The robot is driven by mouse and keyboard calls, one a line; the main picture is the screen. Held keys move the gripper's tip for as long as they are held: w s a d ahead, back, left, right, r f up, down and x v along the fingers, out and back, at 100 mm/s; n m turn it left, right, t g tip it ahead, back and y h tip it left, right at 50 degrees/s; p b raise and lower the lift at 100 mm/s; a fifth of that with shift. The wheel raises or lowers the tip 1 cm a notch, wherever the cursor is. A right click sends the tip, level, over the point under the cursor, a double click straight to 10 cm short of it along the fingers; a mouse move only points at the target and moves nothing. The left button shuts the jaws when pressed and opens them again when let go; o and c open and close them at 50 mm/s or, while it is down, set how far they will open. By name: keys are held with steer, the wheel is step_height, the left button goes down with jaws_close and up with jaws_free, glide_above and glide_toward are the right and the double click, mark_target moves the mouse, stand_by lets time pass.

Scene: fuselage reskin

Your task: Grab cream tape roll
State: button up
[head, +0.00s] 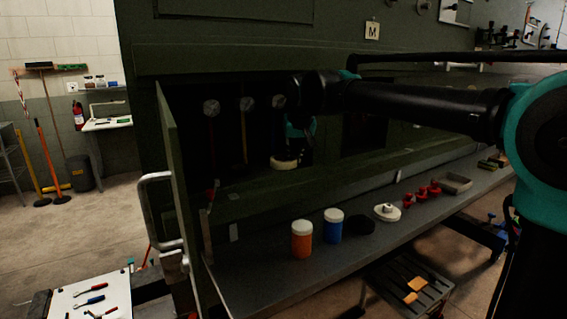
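A small cream round object (284,163), which looks like the cream tape roll, shows inside the dark open bay of the green fuselage panel. My arm reaches in from the right, and its wrist bends down into this bay. My gripper (298,152) is dark against the dark interior, just above and beside the cream object. Its fingers are too dark to make out, so I cannot tell whether they touch or hold the object.
On the grey shelf (270,275) below stand an orange jar (302,239), a blue jar (333,226), a black disc (360,225), a white knobbed disc (387,212), red pieces (422,193) and a grey tray (455,184). An open green door (178,200) edges the bay's left.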

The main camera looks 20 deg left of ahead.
jaws_close()
steer(key=shift+r, duration=0.15)
